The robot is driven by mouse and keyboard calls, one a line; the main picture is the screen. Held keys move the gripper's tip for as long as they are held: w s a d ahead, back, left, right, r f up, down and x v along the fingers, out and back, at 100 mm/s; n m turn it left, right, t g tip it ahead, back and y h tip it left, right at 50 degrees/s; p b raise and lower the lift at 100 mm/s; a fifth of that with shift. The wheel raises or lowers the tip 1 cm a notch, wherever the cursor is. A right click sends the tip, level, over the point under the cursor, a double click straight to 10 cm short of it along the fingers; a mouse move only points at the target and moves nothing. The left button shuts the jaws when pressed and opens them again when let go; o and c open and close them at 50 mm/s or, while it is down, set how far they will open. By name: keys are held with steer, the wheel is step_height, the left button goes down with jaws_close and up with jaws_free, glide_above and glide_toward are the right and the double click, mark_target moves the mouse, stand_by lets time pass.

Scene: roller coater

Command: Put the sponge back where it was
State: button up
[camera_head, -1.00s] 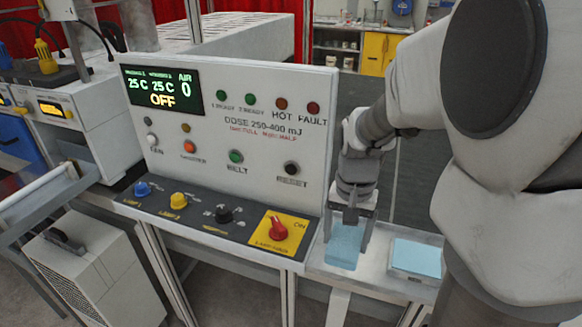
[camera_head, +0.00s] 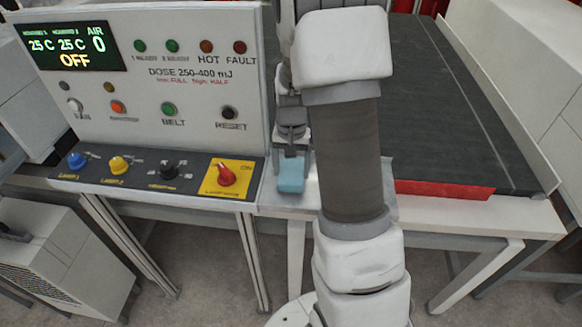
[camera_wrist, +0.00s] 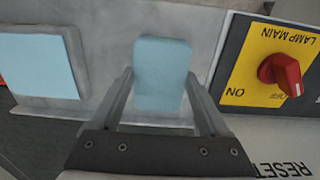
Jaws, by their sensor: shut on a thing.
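The sponge (camera_head: 291,175) is a light blue block. It is in my gripper (camera_head: 291,156), over the white ledge to the right of the control panel in the head view. In the wrist view the sponge (camera_wrist: 161,72) sits between the two fingers of my gripper (camera_wrist: 161,88), which are shut on it. I cannot tell whether its underside touches the ledge. A flat light blue square in a pale frame (camera_wrist: 38,62) lies on the ledge, to the left in the wrist view. My arm hides it in the head view.
The control panel (camera_head: 150,85) stands close beside the gripper. Its red lamp main knob (camera_head: 227,175) on a yellow plate is nearest, and also shows in the wrist view (camera_wrist: 283,73). A dark conveyor belt (camera_head: 440,105) runs behind on the right.

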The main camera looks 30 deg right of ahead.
steer(key=shift+f, duration=0.3)
steer(key=shift+f, duration=0.15)
steer(key=o, duration=1)
steer(key=shift+o, duration=0.2)
